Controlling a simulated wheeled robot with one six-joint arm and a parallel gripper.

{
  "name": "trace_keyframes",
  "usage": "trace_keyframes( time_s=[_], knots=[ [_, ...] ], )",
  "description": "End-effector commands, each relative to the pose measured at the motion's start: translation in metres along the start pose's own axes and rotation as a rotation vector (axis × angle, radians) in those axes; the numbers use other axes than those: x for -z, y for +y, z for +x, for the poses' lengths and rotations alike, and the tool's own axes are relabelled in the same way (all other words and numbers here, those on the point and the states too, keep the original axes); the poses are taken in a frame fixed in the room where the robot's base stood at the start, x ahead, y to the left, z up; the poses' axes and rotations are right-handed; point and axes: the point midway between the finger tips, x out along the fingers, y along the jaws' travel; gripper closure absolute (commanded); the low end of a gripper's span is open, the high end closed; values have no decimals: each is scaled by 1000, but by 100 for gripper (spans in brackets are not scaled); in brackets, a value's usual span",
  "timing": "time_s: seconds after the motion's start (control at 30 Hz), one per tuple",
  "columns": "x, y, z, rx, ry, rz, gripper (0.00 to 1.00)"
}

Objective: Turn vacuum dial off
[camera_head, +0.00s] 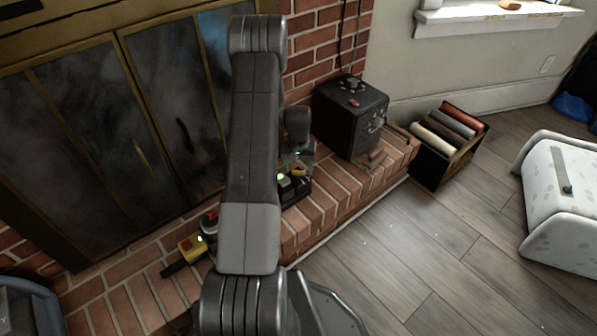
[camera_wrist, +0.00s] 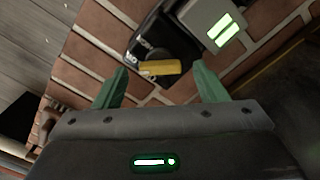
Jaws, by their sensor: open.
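A small black device (camera_wrist: 140,45) with white lettering lies on the brick hearth in the wrist view. It carries a dial with a yellow bar handle (camera_wrist: 158,68), seen lying roughly crosswise. A grey part with a bright lit display (camera_wrist: 222,30) is beside it. My gripper (camera_wrist: 160,72) is open, its two green fingers on either side of the yellow handle in the picture. I cannot tell whether they touch it. In the head view the black device (camera_head: 296,189) and yellow handle (camera_head: 299,172) show just right of my arm, which partly hides the device and gripper.
A black box (camera_head: 350,118) with knobs and a red button stands on the brick hearth (camera_head: 345,185). A yellow tool (camera_head: 191,248) lies left of my arm. The wooden floor between is clear.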

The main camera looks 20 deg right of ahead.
Motion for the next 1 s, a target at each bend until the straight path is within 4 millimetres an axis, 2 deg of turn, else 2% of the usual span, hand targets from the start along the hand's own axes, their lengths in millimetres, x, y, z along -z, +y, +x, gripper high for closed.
trace_keyframes(
  time_s=[0.13, 0.43, 0.47, 0.67, 1.0],
  knots=[
    [0, 0, 11, 0, 2, 0, 35],
    [0, 0, 12, 0, 2, 0, 35],
    [0, 0, 12, 0, 2, 0, 38],
    [0, 0, 12, 0, 2, 0, 78],
    [0, 0, 12, 0, 1, -41, 79]
  ],
)
